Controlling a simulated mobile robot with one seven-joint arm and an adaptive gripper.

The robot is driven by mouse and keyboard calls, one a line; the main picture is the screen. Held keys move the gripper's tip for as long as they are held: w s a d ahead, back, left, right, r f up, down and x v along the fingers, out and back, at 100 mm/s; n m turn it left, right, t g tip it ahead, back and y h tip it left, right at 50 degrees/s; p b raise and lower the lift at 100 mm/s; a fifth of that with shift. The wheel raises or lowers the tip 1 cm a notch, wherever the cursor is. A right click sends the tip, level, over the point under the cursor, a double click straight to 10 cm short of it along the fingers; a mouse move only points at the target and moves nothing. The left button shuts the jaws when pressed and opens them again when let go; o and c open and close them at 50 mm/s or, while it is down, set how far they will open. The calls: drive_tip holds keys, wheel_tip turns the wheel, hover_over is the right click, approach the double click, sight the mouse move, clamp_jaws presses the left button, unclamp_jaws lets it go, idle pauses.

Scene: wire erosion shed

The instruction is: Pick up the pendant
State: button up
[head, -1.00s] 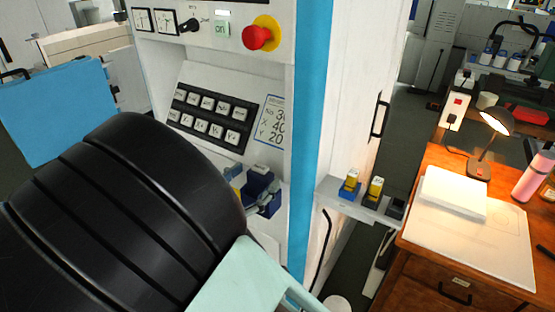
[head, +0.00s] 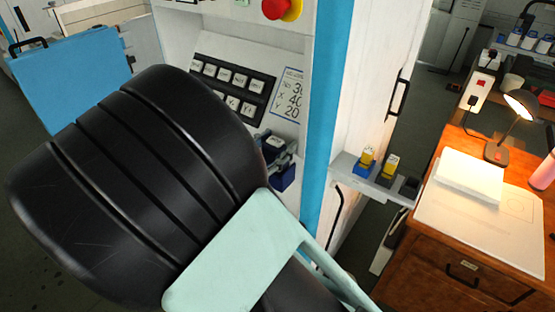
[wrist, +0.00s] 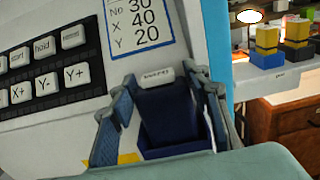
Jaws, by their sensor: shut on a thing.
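The pendant (wrist: 165,108) appears as a dark blue block with a small white label at its top in the wrist view. My gripper (wrist: 165,92) is shut on it, with one blue-padded finger on each side. A dark blue box-like part (wrist: 178,146) shows below the block; I cannot tell whether it is a holder or touches the block. In the head view, my gripper (head: 277,156) is small and partly hidden by my own arm, in front of the white machine's lower panel.
A keypad (head: 230,88) and a number card (head: 288,95) are on the white machine (head: 335,85). To the right, a small shelf (head: 375,180) carries yellow-and-blue blocks (head: 366,160). A wooden desk (head: 465,262) with a lit lamp (head: 520,103) stands beyond.

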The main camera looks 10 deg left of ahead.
clamp_jaws()
